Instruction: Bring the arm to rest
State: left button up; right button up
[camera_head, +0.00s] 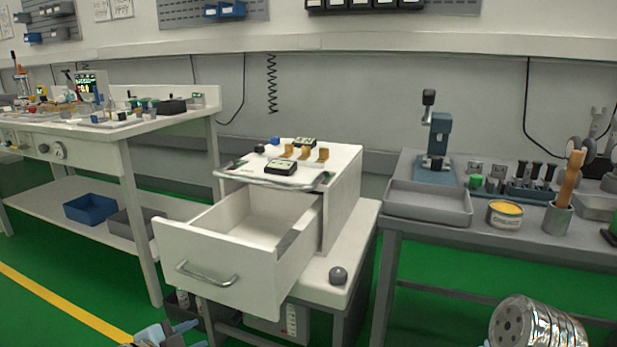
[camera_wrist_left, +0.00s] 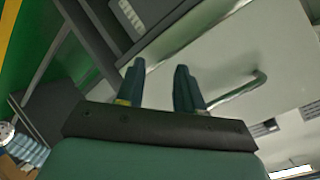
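My left gripper (camera_head: 191,334) shows at the bottom edge of the head view, low in front of the white cabinet's open drawer (camera_head: 225,262). In the left wrist view its two dark teal fingers (camera_wrist_left: 158,68) stand apart with nothing between them. A pale panel with a curved bar handle (camera_wrist_left: 240,90) lies beyond the fingers; the handle looks free of them. In the head view the drawer's handle (camera_head: 207,275) is clear of the gripper. The drawer is pulled out and looks empty inside. My right gripper is not in view.
The white cabinet (camera_head: 340,215) carries small blocks and dark-topped items. A grey knob (camera_head: 338,275) sits on the low bench beside it. A grey bench (camera_head: 440,232) with a tray and tools stands right. A white workbench (camera_head: 110,130) stands left. Green floor is open at lower left.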

pick_arm(q)
jog(key=s+d+f+n+g+p, duration=0.1)
jog(key=s+d+f+n+g, duration=0.15)
jog(key=f, duration=0.35)
jog(key=s+d+f+n+g+p, duration=0.1)
jog(key=d+f+n, duration=0.25)
jog(key=f, duration=0.25)
jog(key=s+d+f+n+g+p, duration=0.1)
jog(key=d+f+n+g, duration=0.1)
jog(key=f+n, duration=0.3)
jog(key=s+d+f+n+g+p, duration=0.1)
jog(key=s+d+f+n+g, duration=0.4)
jog(key=s+f, duration=0.5)
jog(key=shift+s+d+f+y, duration=0.25)
jog(key=shift+s+f+y, duration=0.05)
jog(key=shift+s, duration=0.8)
